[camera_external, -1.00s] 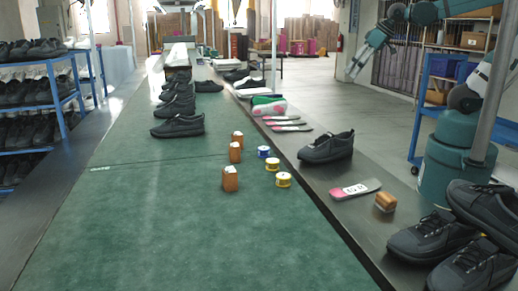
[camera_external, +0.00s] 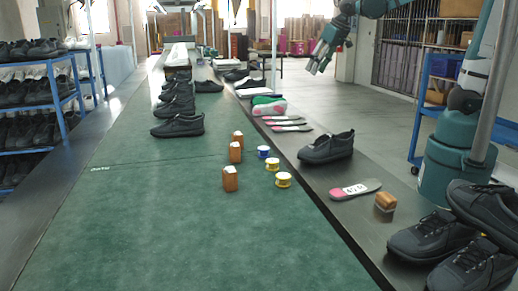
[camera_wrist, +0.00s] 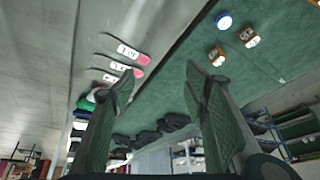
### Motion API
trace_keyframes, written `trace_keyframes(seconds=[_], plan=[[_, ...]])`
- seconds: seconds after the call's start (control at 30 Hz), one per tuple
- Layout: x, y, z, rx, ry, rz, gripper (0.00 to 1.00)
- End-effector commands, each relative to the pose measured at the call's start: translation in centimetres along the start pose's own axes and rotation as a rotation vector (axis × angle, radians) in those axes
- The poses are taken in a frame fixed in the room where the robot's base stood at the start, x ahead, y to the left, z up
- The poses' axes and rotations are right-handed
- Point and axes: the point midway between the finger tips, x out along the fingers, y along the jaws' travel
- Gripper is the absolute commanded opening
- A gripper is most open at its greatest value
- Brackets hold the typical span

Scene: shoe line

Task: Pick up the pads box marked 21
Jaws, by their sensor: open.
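Three small brown boxes with white tops stand in a row on the green belt: a near box (camera_external: 230,179), a middle box (camera_external: 235,153) and a far box (camera_external: 238,138). I cannot read a number on any of them, so I cannot tell which is marked 21. In the wrist view two boxes show at the upper right, one box (camera_wrist: 217,57) and another box (camera_wrist: 249,38), with labels too small to read. My gripper (camera_external: 316,68) is open and empty, high above the floor beyond the belt's right side, well apart from the boxes. Its fingers spread wide in the wrist view (camera_wrist: 160,95).
Several round tins, such as a yellow tin (camera_external: 283,180), stand right of the boxes. Dark shoes (camera_external: 177,126) line the belt's far left. The near belt is clear.

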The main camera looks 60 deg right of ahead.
Motion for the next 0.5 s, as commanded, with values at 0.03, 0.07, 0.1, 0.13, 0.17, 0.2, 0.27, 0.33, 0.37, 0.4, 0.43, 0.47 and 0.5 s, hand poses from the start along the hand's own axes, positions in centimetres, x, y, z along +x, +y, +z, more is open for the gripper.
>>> trace_keyframes(seconds=[0.03,0.07,0.1,0.13,0.17,0.2,0.27,0.33,0.37,0.4,0.43,0.47,0.5], plan=[[0.6,-0.7,-0.6,0.007,-0.004,0.004,0.45],[0.9,-1.0,-0.9,0.011,-0.006,0.007,0.45],[1.4,-1.4,-1.4,0.019,-0.009,0.011,0.45],[1.7,-1.8,-1.7,0.025,-0.011,0.013,0.45],[2.0,-2.1,-2.0,0.029,-0.013,0.016,0.45],[2.5,-2.6,-2.4,0.037,-0.016,0.019,0.45],[3.2,-3.4,-2.9,0.047,-0.021,0.025,0.45],[4.0,-4.2,-3.5,0.060,-0.025,0.032,0.45],[4.4,-4.5,-3.9,0.065,-0.026,0.035,0.45],[5.0,-5.0,-4.2,0.073,-0.028,0.039,0.45],[5.3,-5.4,-4.5,0.078,-0.030,0.042,0.45],[5.7,-5.8,-4.7,0.083,-0.032,0.045,0.45],[6.3,-6.3,-5.0,0.091,-0.035,0.049,0.45]])
